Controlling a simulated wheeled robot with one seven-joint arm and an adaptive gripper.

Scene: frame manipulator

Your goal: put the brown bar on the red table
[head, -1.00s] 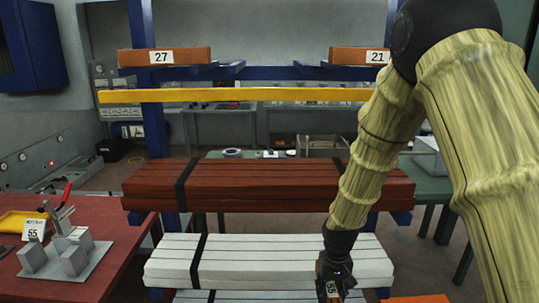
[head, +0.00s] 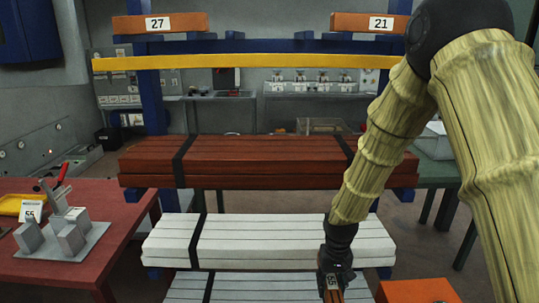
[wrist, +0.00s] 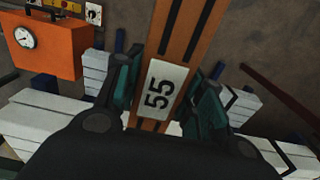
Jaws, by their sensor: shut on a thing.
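My gripper (head: 336,262) hangs low in front of the rack in the head view, to the right of the red table. In the wrist view my gripper (wrist: 165,90) is shut on the brown bar (wrist: 180,30), with a green-padded finger on each side of it. The bar has a white label reading 55 and dark bands. In the head view only a short piece of the bar (head: 333,295) shows at the bottom edge; its ends are hidden. The red table (head: 110,205) stands at the left.
A grey metal fixture (head: 65,238), a yellow tray (head: 15,204) and a 55 sign (head: 31,211) occupy the table. The blue rack holds red-brown bundles (head: 260,160), white bundles (head: 280,240) and a yellow bar (head: 250,61). An orange box (head: 418,291) stands right of my gripper.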

